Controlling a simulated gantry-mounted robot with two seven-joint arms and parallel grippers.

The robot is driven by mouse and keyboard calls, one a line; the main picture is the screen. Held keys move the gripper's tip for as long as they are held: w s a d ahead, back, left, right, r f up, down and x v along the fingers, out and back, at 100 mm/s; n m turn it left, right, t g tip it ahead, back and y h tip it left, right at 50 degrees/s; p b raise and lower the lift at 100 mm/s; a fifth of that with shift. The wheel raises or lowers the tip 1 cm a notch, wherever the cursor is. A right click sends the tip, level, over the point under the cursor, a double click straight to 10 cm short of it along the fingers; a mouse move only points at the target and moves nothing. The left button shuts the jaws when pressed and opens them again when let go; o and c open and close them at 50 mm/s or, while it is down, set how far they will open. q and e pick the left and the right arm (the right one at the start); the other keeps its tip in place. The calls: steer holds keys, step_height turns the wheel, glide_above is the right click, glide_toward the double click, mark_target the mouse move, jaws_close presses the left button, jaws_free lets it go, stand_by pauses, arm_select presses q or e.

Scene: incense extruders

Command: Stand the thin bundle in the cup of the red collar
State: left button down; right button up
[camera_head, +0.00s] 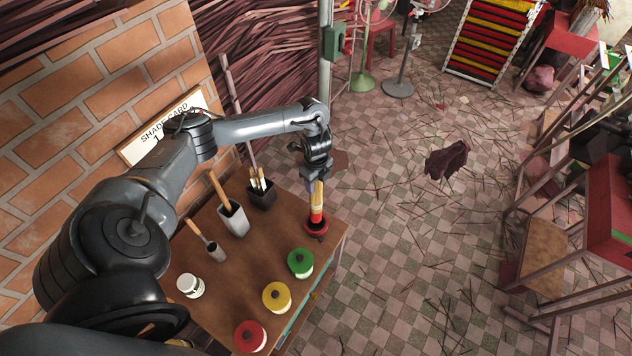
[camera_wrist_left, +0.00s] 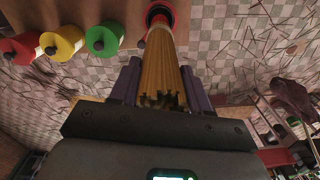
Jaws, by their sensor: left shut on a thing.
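In the left wrist view the bundle (camera_wrist_left: 161,62) runs away from between the purple fingers of my left gripper (camera_wrist_left: 160,88). The red collar (camera_head: 316,229) with its dark cup is at the table's far right corner. The collar (camera_wrist_left: 159,7) also shows at the top of the left wrist view. My right gripper is out of view.
Green (camera_head: 300,262), yellow (camera_head: 277,296) and red (camera_head: 250,336) lidded jars line the right edge of the wooden table (camera_head: 255,258). A white jar (camera_head: 190,286), a grey holder (camera_head: 233,219) and a dark holder (camera_head: 263,197) with tools stand to the left.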

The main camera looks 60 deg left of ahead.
mark_target(316, 197)
arm_select(q)
steer(key=shift+f+b, duration=0.6)
steer(key=shift+f, duration=0.35)
steer(key=shift+f+b, duration=2.4)
steer(key=shift+f, duration=1.45)
steer(key=shift+c, duration=2.3)
jaws_free()
steer(key=shift+r, duration=0.1)
